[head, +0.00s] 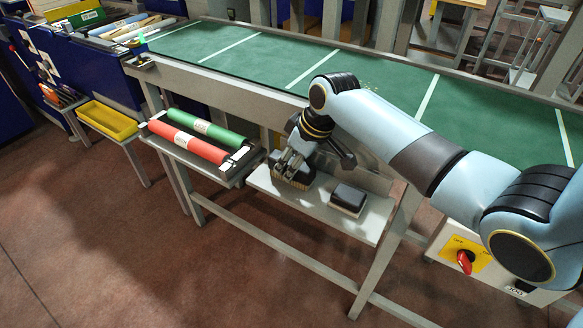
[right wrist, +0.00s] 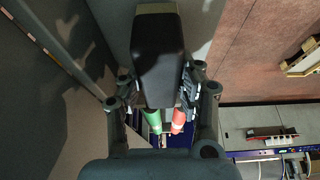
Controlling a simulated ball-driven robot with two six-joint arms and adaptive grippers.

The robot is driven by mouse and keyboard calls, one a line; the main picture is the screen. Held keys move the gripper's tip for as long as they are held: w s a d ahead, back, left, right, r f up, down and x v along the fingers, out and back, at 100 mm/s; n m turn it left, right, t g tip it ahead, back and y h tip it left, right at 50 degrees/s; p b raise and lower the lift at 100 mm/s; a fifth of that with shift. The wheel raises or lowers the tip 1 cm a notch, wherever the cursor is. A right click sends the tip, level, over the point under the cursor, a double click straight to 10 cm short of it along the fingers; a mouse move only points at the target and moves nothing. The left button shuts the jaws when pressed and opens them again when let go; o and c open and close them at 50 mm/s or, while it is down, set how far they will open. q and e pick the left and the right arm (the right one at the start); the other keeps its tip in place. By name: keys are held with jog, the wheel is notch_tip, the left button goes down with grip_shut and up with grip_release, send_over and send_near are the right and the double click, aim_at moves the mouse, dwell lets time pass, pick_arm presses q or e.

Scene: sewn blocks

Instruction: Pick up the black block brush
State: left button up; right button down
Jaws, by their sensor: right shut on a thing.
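My right gripper (head: 291,160) is over the left part of the low grey shelf under the green-topped table. It is shut on a dark block brush (head: 287,181), partly hidden by the fingers. In the right wrist view the held block brush (right wrist: 158,55) looks black and smooth, between the fingers of my right gripper (right wrist: 165,95). I cannot tell whether it touches the shelf. A second black block (head: 349,197) with a pale underside lies on the shelf to the right, apart from the gripper. My left gripper is not in view.
A tray with a red roller (head: 187,151) and a green roller (head: 207,127) stands left of the shelf (head: 322,209). A yellow bin (head: 106,120) is farther left. The green tabletop (head: 260,55) and its frame stand close behind my arm. A red switch (head: 464,262) is at right.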

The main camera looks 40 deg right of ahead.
aim_at(292, 160)
notch_tip(292, 160, up, 4)
jog(key=shift+w+r+b, duration=0.1)
jog(key=shift+r+b, duration=0.15)
jog(key=shift+b, duration=0.05)
jog(key=s+d+r, duration=0.6)
jog(key=s+r, duration=0.1)
jog(key=s, duration=0.3)
